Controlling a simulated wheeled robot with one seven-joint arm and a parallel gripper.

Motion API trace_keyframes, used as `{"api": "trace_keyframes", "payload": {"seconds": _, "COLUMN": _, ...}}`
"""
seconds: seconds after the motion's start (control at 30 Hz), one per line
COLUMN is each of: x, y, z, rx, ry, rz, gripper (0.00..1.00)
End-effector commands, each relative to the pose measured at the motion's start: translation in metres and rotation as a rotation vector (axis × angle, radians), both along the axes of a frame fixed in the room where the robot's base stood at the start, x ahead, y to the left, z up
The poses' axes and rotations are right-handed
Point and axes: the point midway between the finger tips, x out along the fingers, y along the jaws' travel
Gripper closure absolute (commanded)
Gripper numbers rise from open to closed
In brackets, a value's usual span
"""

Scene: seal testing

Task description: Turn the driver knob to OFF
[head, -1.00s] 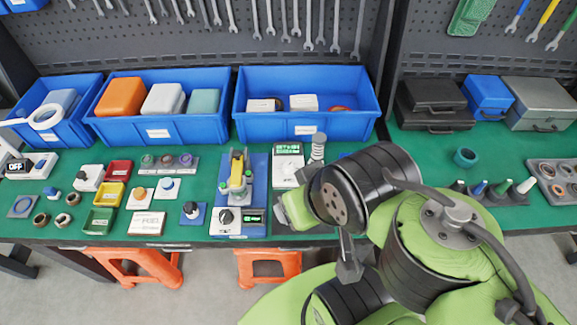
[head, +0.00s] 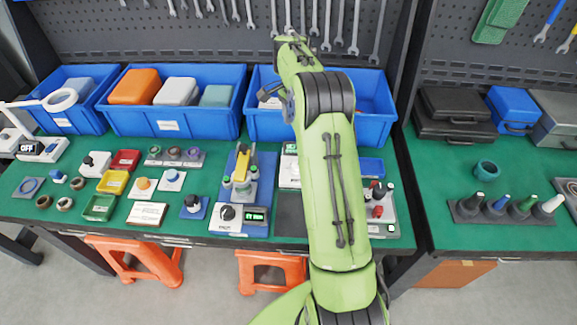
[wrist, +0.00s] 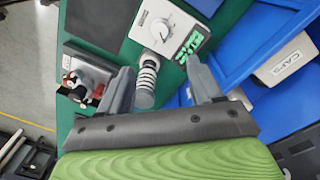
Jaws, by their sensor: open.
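In the wrist view a white control box (wrist: 166,30) carries a round pale knob (wrist: 160,28) and a green lit display (wrist: 191,43); its knob marks are too small to read. My gripper (wrist: 160,82) is open and empty, with a grey coil-ringed post (wrist: 148,78) showing between its fingers. In the head view my arm hides most of that box. A second white box (head: 238,221) with a black knob (head: 227,212) and a green display stands at the bench front. I cannot read which knob is labelled driver.
Blue bins (head: 170,119) line the back of the green bench (head: 130,223). A yellow-topped fixture (head: 242,165) stands left of my arm. A grey unit with red and black knobs (head: 377,203) is to its right.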

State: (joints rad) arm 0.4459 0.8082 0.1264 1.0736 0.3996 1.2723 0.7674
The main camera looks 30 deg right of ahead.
Motion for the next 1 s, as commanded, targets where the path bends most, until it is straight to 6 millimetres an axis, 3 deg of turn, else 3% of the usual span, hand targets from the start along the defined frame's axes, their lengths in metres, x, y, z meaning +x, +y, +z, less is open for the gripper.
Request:
{"api": "trace_keyframes", "payload": {"seconds": 0.27, "x": 0.000, "y": -0.007, "z": -0.038, "rx": 0.012, "ry": 0.011, "rz": -0.044, "gripper": 0.35}}
{"api": "trace_keyframes", "payload": {"seconds": 0.7, "x": -0.005, "y": -0.006, "z": -0.146, "rx": 0.011, "ry": 0.010, "rz": -0.040, "gripper": 0.35}}
{"api": "trace_keyframes", "payload": {"seconds": 0.83, "x": -0.005, "y": -0.006, "z": -0.163, "rx": 0.010, "ry": 0.009, "rz": -0.040, "gripper": 0.35}}
{"api": "trace_keyframes", "payload": {"seconds": 1.0, "x": -0.005, "y": -0.006, "z": -0.169, "rx": 0.008, "ry": 0.007, "rz": -0.039, "gripper": 0.35}}
